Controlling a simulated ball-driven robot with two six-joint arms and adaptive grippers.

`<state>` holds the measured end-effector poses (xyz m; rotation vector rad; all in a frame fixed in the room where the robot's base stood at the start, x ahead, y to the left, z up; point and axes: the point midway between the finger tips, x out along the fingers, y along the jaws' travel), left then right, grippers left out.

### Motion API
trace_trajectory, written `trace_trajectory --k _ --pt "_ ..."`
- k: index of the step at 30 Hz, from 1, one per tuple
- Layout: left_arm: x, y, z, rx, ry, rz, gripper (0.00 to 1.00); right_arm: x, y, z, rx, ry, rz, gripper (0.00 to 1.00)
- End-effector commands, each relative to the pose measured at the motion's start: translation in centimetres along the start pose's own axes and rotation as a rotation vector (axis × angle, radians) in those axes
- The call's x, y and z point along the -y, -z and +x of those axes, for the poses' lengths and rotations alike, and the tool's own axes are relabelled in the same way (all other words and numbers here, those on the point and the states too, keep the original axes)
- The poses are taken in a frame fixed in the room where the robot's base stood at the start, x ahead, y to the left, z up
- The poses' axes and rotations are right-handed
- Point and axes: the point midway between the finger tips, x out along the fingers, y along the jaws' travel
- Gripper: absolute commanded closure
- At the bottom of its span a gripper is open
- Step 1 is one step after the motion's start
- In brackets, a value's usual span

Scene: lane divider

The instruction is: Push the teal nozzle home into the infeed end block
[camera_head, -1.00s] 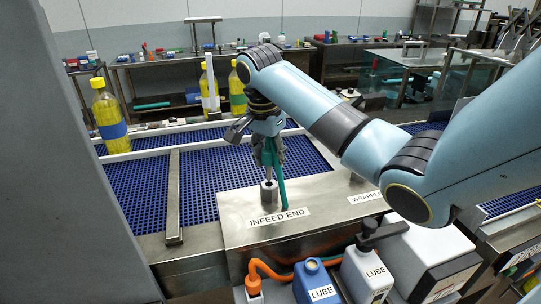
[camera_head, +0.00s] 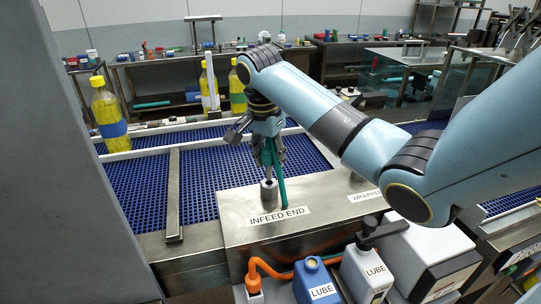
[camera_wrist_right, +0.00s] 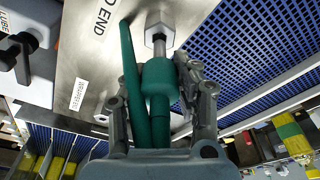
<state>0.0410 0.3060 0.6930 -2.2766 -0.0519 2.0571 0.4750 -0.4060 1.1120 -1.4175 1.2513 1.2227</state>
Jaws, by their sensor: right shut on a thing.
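The teal nozzle (camera_wrist_right: 160,80) is held between the fingers of my right gripper (camera_head: 268,152). In the right wrist view, the right gripper (camera_wrist_right: 158,88) has one finger on each side of the teal body. A metal stem runs from the nozzle to the steel socket of the infeed end block (camera_head: 268,195), which also shows in the wrist view (camera_wrist_right: 159,30). The stem lines up with the socket, with bare metal between teal body and socket. How deep the tip sits is hidden. A teal hose (camera_head: 281,186) hangs beside the socket. My left gripper is out of view.
The socket stands on a steel cover (camera_head: 235,212) labelled INFEED END. Blue (camera_head: 315,282) and white (camera_head: 366,272) lube bottles and an orange hose (camera_head: 275,271) are in front. A divider rail (camera_head: 174,195) and yellow bottle (camera_head: 110,115) stand on the left belts.

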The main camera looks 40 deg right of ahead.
Motion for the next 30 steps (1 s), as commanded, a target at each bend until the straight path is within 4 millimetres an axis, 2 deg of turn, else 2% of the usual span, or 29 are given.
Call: trace_trajectory --k 30 --pt "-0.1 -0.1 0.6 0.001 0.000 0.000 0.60 0.0 -0.4 2.6 0.001 -0.001 0.000 1.00"
